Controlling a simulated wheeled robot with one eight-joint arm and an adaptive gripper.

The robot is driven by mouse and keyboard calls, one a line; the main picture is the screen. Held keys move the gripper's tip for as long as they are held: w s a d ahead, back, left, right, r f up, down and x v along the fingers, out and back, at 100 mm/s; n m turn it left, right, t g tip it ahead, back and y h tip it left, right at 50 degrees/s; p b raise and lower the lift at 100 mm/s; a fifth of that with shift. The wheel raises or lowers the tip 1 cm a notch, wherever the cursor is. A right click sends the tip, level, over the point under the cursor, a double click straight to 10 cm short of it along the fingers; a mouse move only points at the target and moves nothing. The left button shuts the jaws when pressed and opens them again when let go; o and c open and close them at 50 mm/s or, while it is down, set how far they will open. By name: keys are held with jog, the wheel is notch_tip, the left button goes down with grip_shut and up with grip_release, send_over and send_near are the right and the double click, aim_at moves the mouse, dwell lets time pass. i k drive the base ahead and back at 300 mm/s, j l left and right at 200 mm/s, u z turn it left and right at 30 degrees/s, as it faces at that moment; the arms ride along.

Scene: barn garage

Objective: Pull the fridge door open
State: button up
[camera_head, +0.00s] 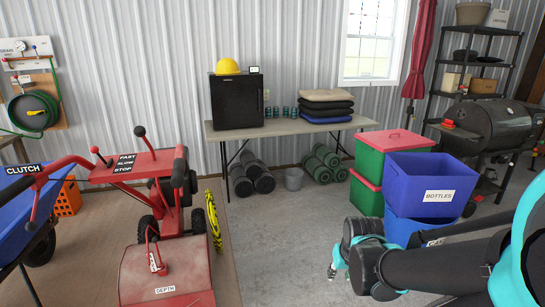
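The fridge (237,101) is a small black box on the left part of a long folding table (290,128) by the back wall. Its dark front faces me and looks shut. A yellow hard hat (227,66) and a small device with a screen (254,70) rest on top of it. My gripper (333,269) is at the lower right, low over the floor and well apart from the fridge. It is small and partly hidden by my arm, so I cannot tell whether its fingers are open or shut.
A red wheeled machine (165,270) stands at the front left. Blue bins (425,180) and red-lidded green crates (370,190) stand right. The concrete floor (275,235) between is clear.

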aim_at(237, 100)
jog(key=i, duration=0.95)
jog(key=i+u, duration=0.1)
jog(key=i, duration=0.85)
jog(key=i+l, duration=0.15)
jog(key=i, duration=0.85)
jog(key=i+l, duration=0.1)
jog(key=i, duration=0.85)
jog(key=u, duration=0.05)
